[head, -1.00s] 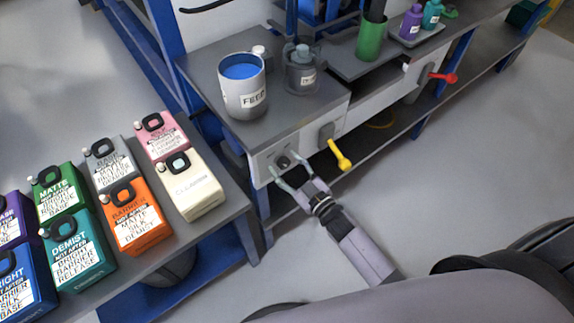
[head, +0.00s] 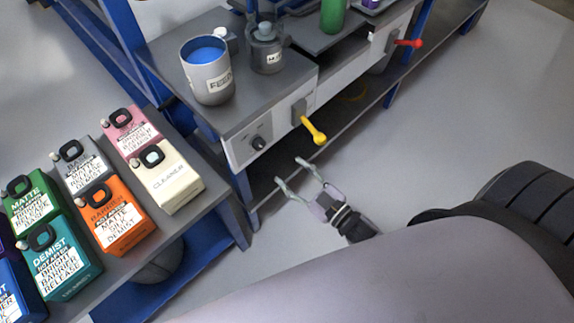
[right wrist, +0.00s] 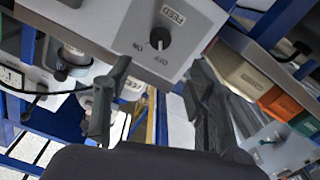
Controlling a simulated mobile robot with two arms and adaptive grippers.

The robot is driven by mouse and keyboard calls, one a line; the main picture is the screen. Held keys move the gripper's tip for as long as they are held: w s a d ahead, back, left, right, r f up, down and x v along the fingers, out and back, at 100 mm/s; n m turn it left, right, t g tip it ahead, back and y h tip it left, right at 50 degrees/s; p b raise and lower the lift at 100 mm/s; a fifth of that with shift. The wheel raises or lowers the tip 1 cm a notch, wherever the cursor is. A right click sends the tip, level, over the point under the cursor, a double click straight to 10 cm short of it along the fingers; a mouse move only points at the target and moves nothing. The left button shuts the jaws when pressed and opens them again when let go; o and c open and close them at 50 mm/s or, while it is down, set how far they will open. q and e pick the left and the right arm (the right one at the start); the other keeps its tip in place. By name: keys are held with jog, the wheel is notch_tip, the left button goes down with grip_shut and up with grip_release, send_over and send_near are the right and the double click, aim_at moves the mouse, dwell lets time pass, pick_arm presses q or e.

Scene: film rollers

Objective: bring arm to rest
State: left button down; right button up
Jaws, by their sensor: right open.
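My right gripper (head: 292,176) is open and empty in the head view, in the air in front of the machine's lower front, apart from it. The black feed knob (head: 259,143) sits on the light front panel, up and left of the fingertips. In the right wrist view the two open fingers (right wrist: 158,95) stand apart below the knob (right wrist: 160,38), whose panel reads FEED, ON and OFF. Nothing is between the fingers. My left gripper is not in view.
A FEED pot with blue liquid (head: 207,72) and a grey jar (head: 266,50) stand on the machine top. A yellow lever (head: 311,127) and a red lever (head: 408,43) jut forward. Several labelled cans, including a cream CLEANER can (head: 166,178), fill the left bench.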

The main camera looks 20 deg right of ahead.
dwell(0.5)
jog(key=s+d+f+m+g+h, duration=0.1)
jog(key=s+f+g+h, duration=0.15)
jog(key=f, duration=0.55)
jog(key=s+d+f+m+g+h+p, duration=0.15)
jog(key=s+f, duration=0.25)
jog(key=f, duration=0.4)
jog(key=s+d+f+m+g+h, duration=0.1)
jog(key=s+f+g, duration=0.2)
jog(key=f, duration=0.6)
jog(key=s+f+m+g, duration=0.1)
jog(key=s+f+g, duration=0.3)
jog(key=s, duration=0.7)
jog(key=s+d+f+g+h, duration=0.1)
jog(key=s+f+g, duration=0.4)
jog(key=s+f, duration=0.4)
jog(key=s, duration=0.2)
jog(key=shift+s+m+p, duration=0.35)
